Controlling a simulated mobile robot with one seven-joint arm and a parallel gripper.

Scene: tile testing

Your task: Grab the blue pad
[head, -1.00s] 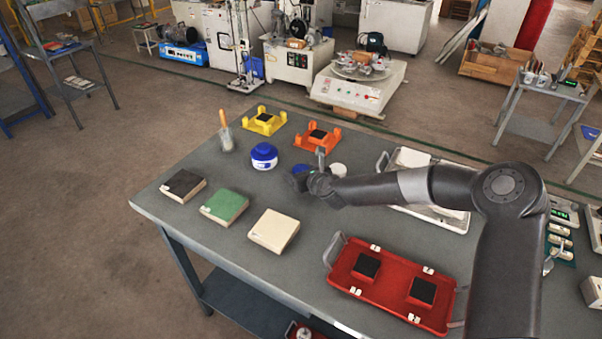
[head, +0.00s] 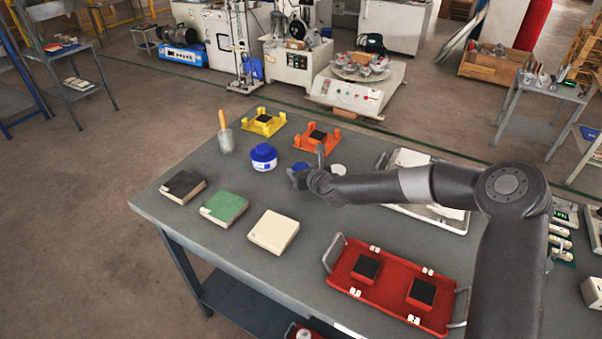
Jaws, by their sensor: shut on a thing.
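The blue pad (head: 301,167) shows as a small, round blue patch at my gripper, near the middle of the grey table. My gripper (head: 298,179) is at the end of the dark arm reaching in from the right. It is shut on the blue pad, low over the tabletop. The fingers and most of the pad are hidden by the gripper and its wrist, so the exact grip and any gap to the table cannot be told.
A blue-lidded jar (head: 264,157) stands left of my gripper. Orange (head: 317,139) and yellow (head: 264,122) holders stand behind. A white round piece (head: 338,170) is close on the right. Green (head: 224,207) and cream (head: 273,232) blocks and a red tray (head: 345,258) lie in front.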

